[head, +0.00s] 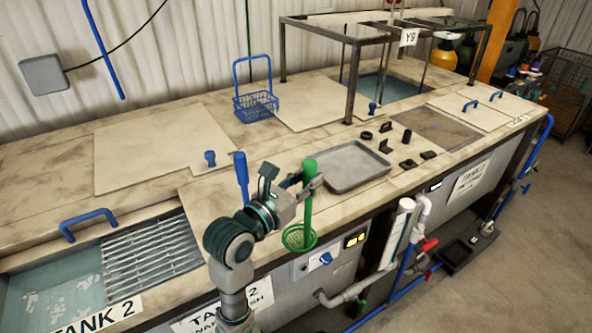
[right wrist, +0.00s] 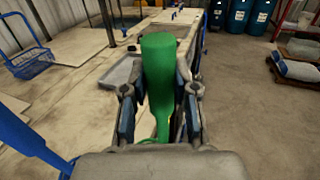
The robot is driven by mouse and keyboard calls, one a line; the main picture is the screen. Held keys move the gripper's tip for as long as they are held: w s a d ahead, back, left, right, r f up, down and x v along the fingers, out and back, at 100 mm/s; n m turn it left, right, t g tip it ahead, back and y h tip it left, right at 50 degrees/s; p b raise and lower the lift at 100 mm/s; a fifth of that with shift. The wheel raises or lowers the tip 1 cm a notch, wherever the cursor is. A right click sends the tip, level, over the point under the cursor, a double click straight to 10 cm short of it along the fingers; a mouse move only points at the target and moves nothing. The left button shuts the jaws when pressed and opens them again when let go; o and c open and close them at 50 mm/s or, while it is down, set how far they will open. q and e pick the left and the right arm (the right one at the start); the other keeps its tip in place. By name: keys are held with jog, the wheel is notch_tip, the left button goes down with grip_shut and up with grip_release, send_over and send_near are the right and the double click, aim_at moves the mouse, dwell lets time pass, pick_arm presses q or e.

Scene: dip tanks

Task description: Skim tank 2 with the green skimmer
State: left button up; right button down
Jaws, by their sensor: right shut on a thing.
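The green skimmer (head: 308,205) is upright in my right gripper (head: 303,188), which is shut on its handle. Its round mesh head (head: 299,237) hangs low, in front of the bench's front edge in the head view. The green handle (right wrist: 159,75) also stands between the fingers of my right gripper (right wrist: 160,97) in the right wrist view. Tank 2 (head: 50,287) is at the lower left of the head view, with pale patches on its bluish liquid and a metal grating beside it. My right gripper is to the right of the tank. My left gripper is not seen.
A blue wire basket (head: 256,106) stands on the bench. A blue upright handle (head: 241,177) is close to my right arm. A grey tray (head: 345,167) and several small black parts lie to the right. A metal frame (head: 352,75) stands over the far tank.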

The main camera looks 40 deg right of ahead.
jog(key=s+a, duration=0.1)
jog(key=s, duration=0.9)
jog(key=shift+s, duration=0.3)
